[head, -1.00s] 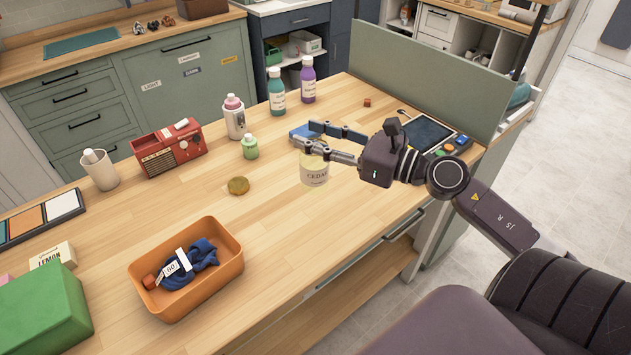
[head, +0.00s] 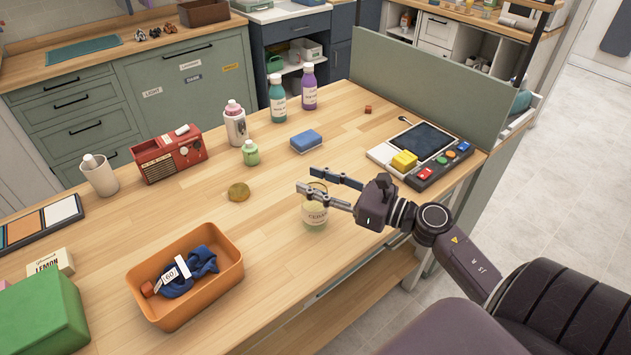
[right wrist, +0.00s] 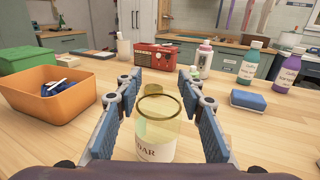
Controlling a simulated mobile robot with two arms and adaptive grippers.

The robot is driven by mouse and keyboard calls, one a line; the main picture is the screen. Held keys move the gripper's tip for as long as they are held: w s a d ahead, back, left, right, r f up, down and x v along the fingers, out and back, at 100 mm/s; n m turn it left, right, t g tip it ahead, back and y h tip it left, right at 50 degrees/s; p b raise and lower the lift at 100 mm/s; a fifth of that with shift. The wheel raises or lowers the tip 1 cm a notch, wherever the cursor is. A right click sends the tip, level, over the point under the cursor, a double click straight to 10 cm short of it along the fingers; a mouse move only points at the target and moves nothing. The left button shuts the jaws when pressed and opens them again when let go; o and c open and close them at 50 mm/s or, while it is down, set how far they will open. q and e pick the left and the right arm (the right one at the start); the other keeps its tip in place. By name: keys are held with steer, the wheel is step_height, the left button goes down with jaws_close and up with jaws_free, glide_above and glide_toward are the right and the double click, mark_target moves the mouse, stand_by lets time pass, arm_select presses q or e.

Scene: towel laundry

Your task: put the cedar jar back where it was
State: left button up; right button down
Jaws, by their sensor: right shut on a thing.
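The cedar jar (head: 316,217) is clear glass with a pale "CEDAR" label and stands upright near the front edge of the wooden table. My right gripper (head: 318,194) is shut on it, fingers at either side of its upper part. In the right wrist view the jar (right wrist: 155,135) shows upright between the blue finger pads, with an open golden rim. I cannot tell whether its base touches the table. A round brown-gold disc (head: 238,192) lies on the table left of the jar. My left gripper is not in view.
An orange bin (head: 235,265) with blue cloth stands front left. A green bottle (head: 250,154), blue sponge (head: 307,140) and red radio (head: 170,155) are farther back. A button panel (head: 438,165) and yellow block (head: 404,160) are at right. Table around the jar is clear.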

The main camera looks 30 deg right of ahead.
steer(key=shift+f, duration=0.15)
steer(key=c, duration=1.3)
jaws_free()
steer(key=shift+s+d, duration=0.1)
steer(key=b+v, duration=0.4)
steer(key=v, duration=0.7)
steer(key=shift+s+d+b, duration=0.15)
steer(key=shift+s+b, duration=0.2)
steer(key=shift+b, duration=0.05)
